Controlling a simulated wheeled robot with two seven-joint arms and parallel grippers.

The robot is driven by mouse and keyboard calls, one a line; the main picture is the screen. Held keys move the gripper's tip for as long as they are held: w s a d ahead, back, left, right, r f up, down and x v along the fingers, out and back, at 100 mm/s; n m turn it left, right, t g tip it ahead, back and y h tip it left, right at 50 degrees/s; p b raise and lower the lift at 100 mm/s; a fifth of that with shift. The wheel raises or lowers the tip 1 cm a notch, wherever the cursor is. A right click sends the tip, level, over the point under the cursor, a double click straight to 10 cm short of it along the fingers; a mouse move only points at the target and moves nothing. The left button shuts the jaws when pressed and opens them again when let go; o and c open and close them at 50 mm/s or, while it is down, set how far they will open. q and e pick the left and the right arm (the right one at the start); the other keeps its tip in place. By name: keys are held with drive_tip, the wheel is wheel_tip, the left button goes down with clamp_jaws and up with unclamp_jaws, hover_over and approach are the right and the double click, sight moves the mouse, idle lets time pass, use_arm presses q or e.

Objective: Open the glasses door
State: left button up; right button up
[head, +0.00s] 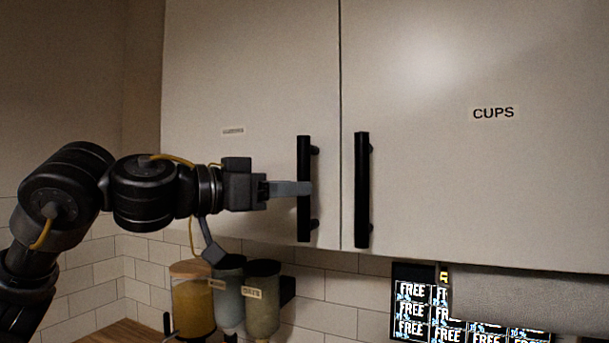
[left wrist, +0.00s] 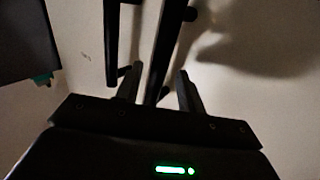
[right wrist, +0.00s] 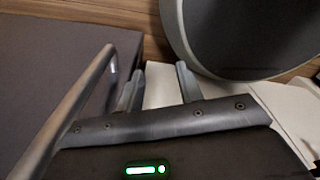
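The left cabinet door (head: 235,70) is beige, closed, and carries a small label (head: 233,131) too faint to read. Its black vertical bar handle (head: 303,150) is near its right edge. My left gripper (head: 306,188) reaches this handle at mid-height. In the left wrist view, the handle (left wrist: 170,40) passes between the two separated fingers, with gaps visible on both sides. My right gripper (right wrist: 158,80) shows only in the right wrist view, with fingers apart and nothing between them.
The right door (head: 500,180), marked CUPS, is closed, with its own black handle (head: 362,190) close by. Canisters (head: 262,300) hang below the cabinet, and a paper roll (head: 530,298) is at lower right. A silver bar (right wrist: 70,110) and a dark round object (right wrist: 250,35) are near my right gripper.

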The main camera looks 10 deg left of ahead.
sight(304, 223)
use_arm(q)
drive_tip(key=p+x, duration=0.1)
drive_tip(key=x, duration=0.1)
drive_tip(key=shift+w+d+r, duration=0.1)
drive_tip(key=shift+w+d, duration=0.15)
drive_tip(key=shift+d, duration=0.1)
drive_tip(key=shift+w+d, duration=0.15)
drive_tip(key=shift+w, duration=0.05)
clamp_jaws()
